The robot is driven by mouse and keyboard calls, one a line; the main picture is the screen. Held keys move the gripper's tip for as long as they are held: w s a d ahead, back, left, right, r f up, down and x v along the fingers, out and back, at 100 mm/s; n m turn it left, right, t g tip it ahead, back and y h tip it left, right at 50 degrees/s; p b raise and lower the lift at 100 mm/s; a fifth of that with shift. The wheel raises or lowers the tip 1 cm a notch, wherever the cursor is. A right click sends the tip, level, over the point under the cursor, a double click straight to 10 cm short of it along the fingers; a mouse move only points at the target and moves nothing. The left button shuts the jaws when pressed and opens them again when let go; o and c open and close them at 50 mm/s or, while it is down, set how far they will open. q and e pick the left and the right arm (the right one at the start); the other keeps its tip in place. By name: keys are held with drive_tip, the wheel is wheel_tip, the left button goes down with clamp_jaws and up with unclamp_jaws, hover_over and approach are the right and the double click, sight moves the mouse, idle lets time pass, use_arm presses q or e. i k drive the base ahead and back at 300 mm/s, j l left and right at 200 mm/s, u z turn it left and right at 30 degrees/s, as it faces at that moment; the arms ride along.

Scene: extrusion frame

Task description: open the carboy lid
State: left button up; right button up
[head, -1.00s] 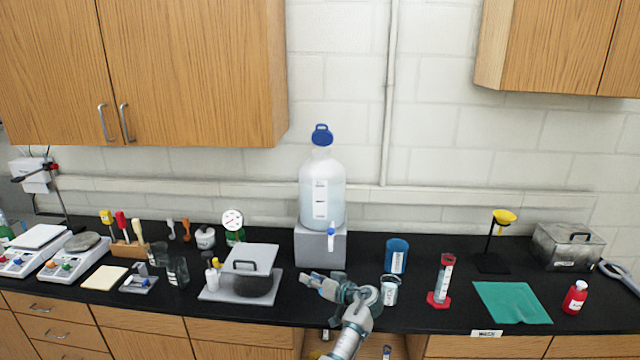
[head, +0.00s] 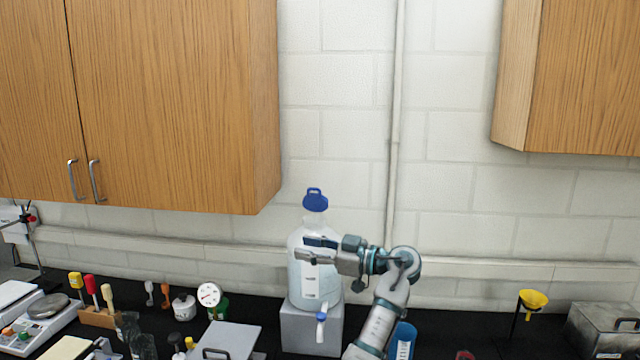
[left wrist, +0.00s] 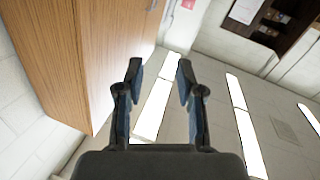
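The carboy (head: 300,275) is a clear bottle with a white label and a white spigot with a blue tip (head: 321,318), standing upright on a grey block (head: 297,325). My left gripper (head: 306,249) is in front of the carboy's upper body, below the lid, and hides part of the bottle. In the left wrist view its fingers (left wrist: 160,82) are apart with nothing between them. My right gripper is not in view.
A wooden wall cabinet (head: 170,110) hangs at upper left and another (head: 580,80) at upper right. A pipe (head: 392,150) runs down the wall behind. A blue cup (head: 402,342) stands right of the block. The wall space around the lid is clear.

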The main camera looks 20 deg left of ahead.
sight(313, 202)
drive_tip(key=i, duration=1.2)
